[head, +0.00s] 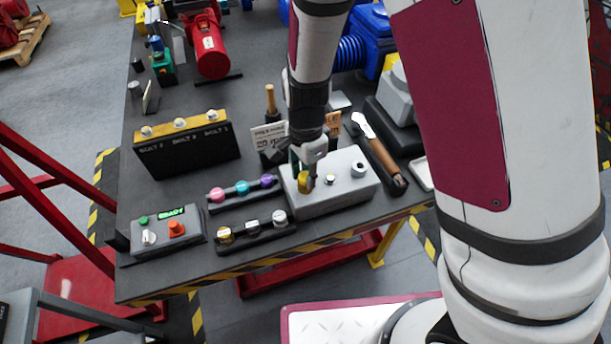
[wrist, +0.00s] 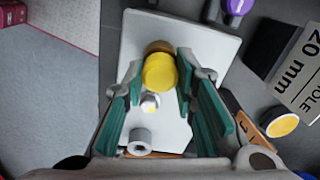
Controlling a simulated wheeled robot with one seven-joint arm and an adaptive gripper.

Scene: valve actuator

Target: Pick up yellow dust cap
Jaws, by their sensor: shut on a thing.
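The yellow dust cap (wrist: 160,72) is a short round cap between my fingertips in the wrist view. In the head view the yellow cap (head: 303,182) shows at the tip of my gripper (head: 306,176), over the left part of a light grey box (head: 335,200). My gripper (wrist: 157,80) is shut on the cap, with teal finger pads on both sides of it. A brownish ring shows just behind the cap in the wrist view; I cannot tell whether the cap still touches the fitting on the box.
The grey box also carries a small white-tipped fitting (wrist: 150,102) and a hollow grey cylinder (wrist: 139,142). Left of the box are a rack with pink, blue and purple caps (head: 242,188) and a rack of metal fittings (head: 252,226). A wooden-handled tool (head: 380,150) lies to the right.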

